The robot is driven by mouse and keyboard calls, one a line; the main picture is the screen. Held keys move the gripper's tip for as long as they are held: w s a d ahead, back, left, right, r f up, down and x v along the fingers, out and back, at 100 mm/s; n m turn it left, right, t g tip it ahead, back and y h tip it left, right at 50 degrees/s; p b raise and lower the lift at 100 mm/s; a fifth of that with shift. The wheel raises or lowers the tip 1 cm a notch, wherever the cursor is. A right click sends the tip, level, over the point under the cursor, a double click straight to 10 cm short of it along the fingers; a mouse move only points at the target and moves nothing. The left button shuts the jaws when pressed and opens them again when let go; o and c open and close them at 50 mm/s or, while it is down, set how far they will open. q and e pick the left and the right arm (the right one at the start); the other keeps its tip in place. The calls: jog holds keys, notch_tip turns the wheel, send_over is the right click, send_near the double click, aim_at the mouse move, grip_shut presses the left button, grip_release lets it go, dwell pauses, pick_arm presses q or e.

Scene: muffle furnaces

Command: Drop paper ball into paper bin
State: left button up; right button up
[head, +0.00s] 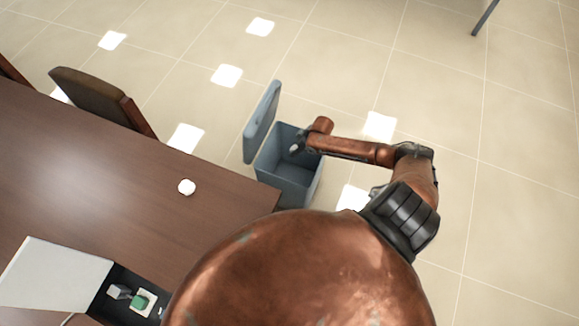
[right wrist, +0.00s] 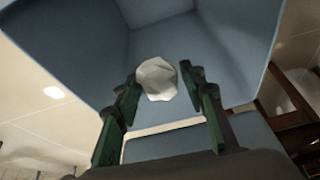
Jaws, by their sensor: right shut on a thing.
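The paper bin (head: 288,180) is a blue-grey box on the floor beside the table, with its lid (head: 262,122) standing open on the left. My right gripper (head: 299,146) is over the bin's opening. It is shut on the crumpled white paper ball (right wrist: 156,78), which sits between the two green-edged fingertips (right wrist: 163,84) in the right wrist view. The ball also shows as a small white spot (head: 294,149) in the head view. The blue bin walls (right wrist: 222,50) surround the ball in the right wrist view. My left gripper is out of view.
A brown wooden table (head: 90,180) fills the left, with a small white rounded object (head: 187,187) on it and a white panel (head: 52,280) near its front. A brown chair (head: 98,98) stands behind. The tiled floor right of the bin is clear.

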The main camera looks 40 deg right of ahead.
jog(key=shift+f, duration=0.45)
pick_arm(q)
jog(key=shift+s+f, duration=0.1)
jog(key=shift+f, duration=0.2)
pick_arm(e)
jog(key=shift+r, duration=0.1)
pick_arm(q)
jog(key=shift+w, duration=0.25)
pick_arm(e)
jog(key=o, duration=0.8)
jog(key=shift+d+r, duration=0.1)
jog(key=shift+r, duration=0.05)
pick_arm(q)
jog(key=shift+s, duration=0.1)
pick_arm(e)
jog(key=v, duration=1.1)
jog(key=shift+s+r, duration=0.15)
jog(key=shift+r, duration=0.2)
